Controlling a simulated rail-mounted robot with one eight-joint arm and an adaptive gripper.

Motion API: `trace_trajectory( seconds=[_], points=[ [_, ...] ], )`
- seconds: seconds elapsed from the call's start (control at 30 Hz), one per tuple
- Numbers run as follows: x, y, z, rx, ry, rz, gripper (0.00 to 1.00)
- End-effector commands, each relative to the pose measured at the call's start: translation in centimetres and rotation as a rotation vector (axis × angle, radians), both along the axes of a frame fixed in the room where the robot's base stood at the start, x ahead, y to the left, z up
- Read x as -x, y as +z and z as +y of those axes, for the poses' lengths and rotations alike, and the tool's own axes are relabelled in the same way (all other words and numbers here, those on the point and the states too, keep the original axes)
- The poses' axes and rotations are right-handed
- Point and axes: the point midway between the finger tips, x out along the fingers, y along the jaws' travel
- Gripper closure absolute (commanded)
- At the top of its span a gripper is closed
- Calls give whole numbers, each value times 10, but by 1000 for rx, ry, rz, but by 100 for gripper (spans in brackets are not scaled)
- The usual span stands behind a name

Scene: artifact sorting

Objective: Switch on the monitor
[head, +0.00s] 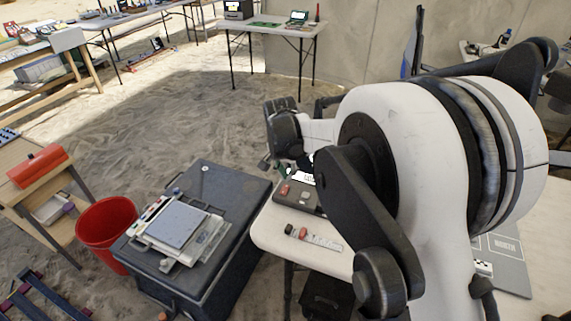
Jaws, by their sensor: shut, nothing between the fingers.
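A thin dark upright panel (415,45) with a bluish face stands behind my arm at the upper right. It is seen nearly edge-on and may be the monitor; its lower part is hidden, and I cannot see a power button or whether the screen is lit. My gripper (268,163) is partly in view at the end of my arm, left of the panel and above the near table's far left corner. It is shut and empty, apart from the panel. My white and black arm hides much of the table.
A dark box with red and white parts (303,197) and a small strip with a red piece (318,239) lie on the near table (275,228). A dark case (235,190) carries a scale-like device (178,224). A red bin (105,226) stands left.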

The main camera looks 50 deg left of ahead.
Motion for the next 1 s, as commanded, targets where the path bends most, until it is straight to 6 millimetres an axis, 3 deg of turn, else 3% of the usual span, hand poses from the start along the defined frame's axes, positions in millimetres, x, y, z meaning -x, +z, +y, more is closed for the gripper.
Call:
trace_trajectory(
  seconds=[0.1, 0.3, 1.0],
  points=[
    [-3, -18, 1, 0, 0, 0, 100],
    [-5, -32, 2, 0, 0, 0, 100],
    [-7, -40, 3, 24, -1, 57, 100]
  ],
)
